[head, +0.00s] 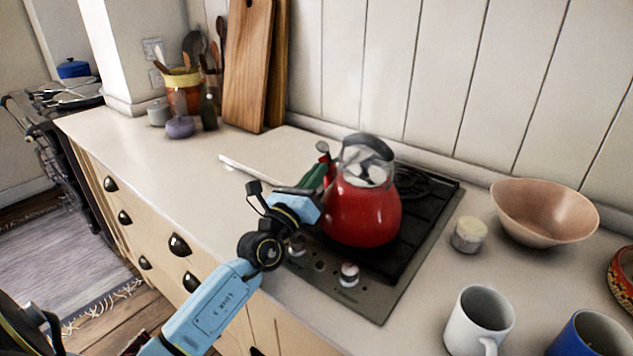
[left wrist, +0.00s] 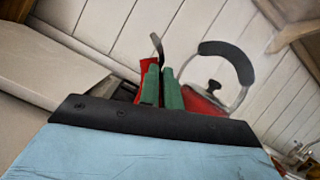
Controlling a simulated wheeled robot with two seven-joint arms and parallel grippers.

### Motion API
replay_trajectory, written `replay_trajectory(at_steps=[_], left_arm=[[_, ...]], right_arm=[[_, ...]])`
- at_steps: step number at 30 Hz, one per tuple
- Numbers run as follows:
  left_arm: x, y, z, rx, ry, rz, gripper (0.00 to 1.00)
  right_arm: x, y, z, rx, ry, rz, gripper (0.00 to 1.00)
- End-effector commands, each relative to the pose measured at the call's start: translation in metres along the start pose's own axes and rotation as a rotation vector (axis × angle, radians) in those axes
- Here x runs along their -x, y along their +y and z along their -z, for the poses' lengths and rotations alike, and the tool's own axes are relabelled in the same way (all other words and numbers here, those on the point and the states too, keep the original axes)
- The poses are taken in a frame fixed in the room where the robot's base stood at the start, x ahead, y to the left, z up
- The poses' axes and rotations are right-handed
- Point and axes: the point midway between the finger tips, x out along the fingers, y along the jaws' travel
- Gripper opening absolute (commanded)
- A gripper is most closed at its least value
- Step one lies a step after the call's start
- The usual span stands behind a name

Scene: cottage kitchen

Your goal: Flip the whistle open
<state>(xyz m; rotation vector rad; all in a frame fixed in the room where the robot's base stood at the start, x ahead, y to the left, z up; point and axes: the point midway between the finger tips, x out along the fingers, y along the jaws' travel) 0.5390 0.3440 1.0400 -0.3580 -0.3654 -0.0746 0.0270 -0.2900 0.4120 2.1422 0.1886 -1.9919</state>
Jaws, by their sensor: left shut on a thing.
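A red kettle (head: 362,210) with a clear upper part and a dark arched handle stands upright on the black hob. In the left wrist view the kettle (left wrist: 200,102) shows its black lid knob and handle. The whistle (head: 323,148) is at the spout on the kettle's left side; its dark lever (left wrist: 157,45) sticks up behind my fingers. My left gripper (head: 318,176) has green fingers closed at the spout, shut on the whistle. In the left wrist view the fingertips (left wrist: 160,74) hide most of the whistle, so its exact angle is unclear. My right gripper is not in view.
The hob (head: 400,262) has knobs at its front edge. To the right are a small jar (head: 468,236), a pinkish bowl (head: 545,212), a white mug (head: 478,322) and a blue mug (head: 590,336). Cutting boards (head: 248,70) lean at the back. Counter left of the hob is mostly clear.

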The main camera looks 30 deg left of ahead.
Motion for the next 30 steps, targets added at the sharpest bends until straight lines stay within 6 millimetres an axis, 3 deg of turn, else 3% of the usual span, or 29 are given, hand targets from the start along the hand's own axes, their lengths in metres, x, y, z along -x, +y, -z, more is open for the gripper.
replay_trajectory(at_steps=[7, 13, 23, 30], left_arm=[[0.000, 0.000, 0.000, -0.003, 0.002, 0.000, 0.00], [0.000, 0.000, 0.000, -0.002, 0.002, 0.000, 0.27], [0.004, 0.000, 0.001, -0.001, 0.002, -0.001, 0.27], [0.036, 0.001, 0.002, -0.003, 0.005, 0.000, 0.27]], right_arm=[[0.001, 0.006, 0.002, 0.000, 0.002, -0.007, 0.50], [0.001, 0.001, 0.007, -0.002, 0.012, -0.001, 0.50], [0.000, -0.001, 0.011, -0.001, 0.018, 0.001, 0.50], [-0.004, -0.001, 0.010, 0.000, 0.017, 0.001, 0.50]])
